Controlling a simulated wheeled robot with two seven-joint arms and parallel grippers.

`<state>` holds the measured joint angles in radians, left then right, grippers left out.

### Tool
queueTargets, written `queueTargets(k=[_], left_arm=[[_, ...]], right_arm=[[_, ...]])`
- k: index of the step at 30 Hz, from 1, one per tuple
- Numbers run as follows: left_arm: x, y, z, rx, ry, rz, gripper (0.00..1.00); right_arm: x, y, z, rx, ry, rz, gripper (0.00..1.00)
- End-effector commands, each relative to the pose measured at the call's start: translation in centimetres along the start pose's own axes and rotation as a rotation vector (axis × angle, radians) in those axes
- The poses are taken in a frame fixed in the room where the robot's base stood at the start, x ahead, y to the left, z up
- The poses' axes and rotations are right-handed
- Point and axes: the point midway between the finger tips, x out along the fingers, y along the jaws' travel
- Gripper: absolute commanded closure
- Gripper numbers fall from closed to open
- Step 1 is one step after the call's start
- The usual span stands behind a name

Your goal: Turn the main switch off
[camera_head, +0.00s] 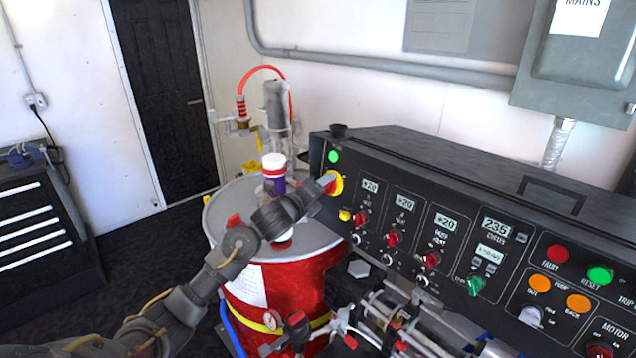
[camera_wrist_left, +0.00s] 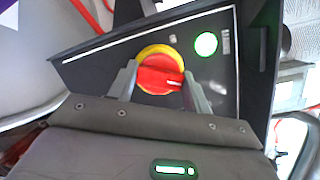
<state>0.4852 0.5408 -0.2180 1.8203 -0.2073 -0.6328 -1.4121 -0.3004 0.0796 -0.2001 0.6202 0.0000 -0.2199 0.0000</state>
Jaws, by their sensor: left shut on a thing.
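The main switch is a red knob on a yellow round plate, and it shows best in the left wrist view (camera_wrist_left: 160,76). In the head view its yellow plate (camera_head: 337,183) shows at the left end of the black control panel (camera_head: 375,215), partly hidden by my gripper. My left gripper (camera_head: 328,181) reaches it from the left. In the left wrist view its two fingers stand on either side of the red knob, shut on it. A green light (camera_wrist_left: 206,44) is lit beside the switch. My right gripper is not in view.
A red drum (camera_head: 275,290) with a grey lid stands below my left arm, with bottles and a pump on it. Hoses and valves (camera_head: 400,325) lie below the panel. A dark tool cabinet (camera_head: 40,230) stands at the left. A grey mains box (camera_head: 580,60) hangs at the upper right.

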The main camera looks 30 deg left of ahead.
Motion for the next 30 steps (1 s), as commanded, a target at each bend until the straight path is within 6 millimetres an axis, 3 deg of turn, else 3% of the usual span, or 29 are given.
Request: queueTargets(k=[21,30], left_arm=[[-0.1,-0.7,0.3,-0.658,0.002,0.175,0.74],[0.0,-0.6,0.2,-0.925,0.002,0.242,0.74]], right_arm=[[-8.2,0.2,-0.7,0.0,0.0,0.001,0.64],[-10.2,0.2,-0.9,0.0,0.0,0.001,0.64]])
